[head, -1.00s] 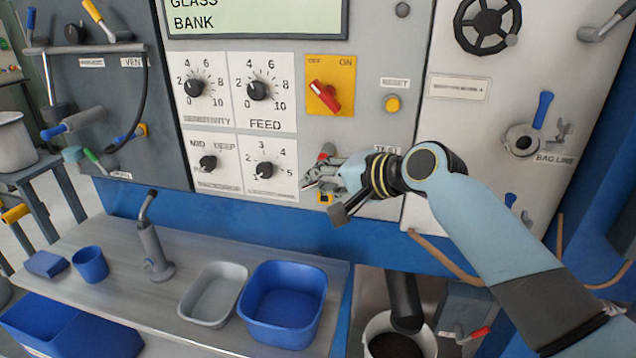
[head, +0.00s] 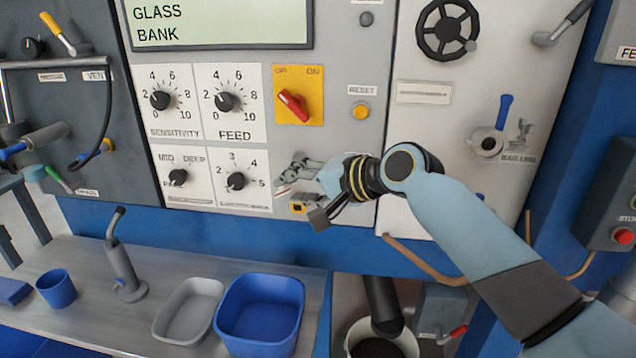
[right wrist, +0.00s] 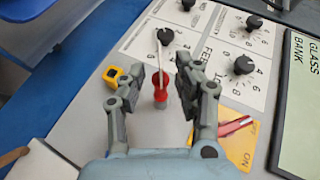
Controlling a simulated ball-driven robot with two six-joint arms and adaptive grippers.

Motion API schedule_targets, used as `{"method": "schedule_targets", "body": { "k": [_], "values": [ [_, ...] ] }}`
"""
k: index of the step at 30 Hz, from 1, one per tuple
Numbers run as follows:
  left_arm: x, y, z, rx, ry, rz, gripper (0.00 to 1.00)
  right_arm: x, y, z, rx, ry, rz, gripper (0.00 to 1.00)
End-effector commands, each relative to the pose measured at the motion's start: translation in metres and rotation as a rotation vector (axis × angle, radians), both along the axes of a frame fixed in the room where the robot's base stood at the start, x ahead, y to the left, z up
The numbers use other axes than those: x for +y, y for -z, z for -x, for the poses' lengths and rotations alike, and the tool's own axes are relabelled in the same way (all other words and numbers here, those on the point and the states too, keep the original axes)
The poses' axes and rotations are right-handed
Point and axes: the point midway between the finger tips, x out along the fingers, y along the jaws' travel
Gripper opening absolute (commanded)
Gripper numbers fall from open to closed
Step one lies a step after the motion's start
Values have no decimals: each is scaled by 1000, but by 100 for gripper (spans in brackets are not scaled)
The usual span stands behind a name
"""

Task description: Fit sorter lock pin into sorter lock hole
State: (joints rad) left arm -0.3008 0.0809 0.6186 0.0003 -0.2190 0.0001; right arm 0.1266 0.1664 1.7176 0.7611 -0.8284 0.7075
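A red-ended pin with a thin pale shaft, which looks like the sorter lock pin (right wrist: 160,90), shows in the right wrist view between my right gripper's fingers. My right gripper (right wrist: 158,72) has its fingers spread, with a clear gap on the pin's left side. In the head view my right gripper (head: 298,190) is close to the panel, below the red switch, and hides the pin. A yellow square fitting with a dark opening, possibly the sorter lock hole, sits beside the gripper in the wrist view (right wrist: 112,75) and just below it in the head view (head: 299,208). My left gripper is not in view.
Dials (head: 223,102), a red switch on a yellow plate (head: 291,104) and a yellow reset button (head: 361,111) surround the gripper. Below are a bench (head: 90,262) with a grey tray (head: 190,310) and a blue tub (head: 262,308). A bent copper-coloured pipe (head: 425,262) runs below my right arm.

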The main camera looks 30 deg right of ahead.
Motion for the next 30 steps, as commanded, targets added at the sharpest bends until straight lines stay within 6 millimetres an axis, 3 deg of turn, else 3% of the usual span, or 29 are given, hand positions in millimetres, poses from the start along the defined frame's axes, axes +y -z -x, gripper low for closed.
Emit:
{"method": "schedule_targets", "body": {
  "k": [13, 18, 30],
  "values": [
    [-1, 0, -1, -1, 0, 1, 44, -40, -37, 74, 1, -2, 7, 33],
    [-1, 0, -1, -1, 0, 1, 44, -44, -42, 84, 1, -2, 2, 33],
    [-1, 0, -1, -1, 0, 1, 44, -45, -44, 85, 0, -1, 1, 33]
  ]
}}
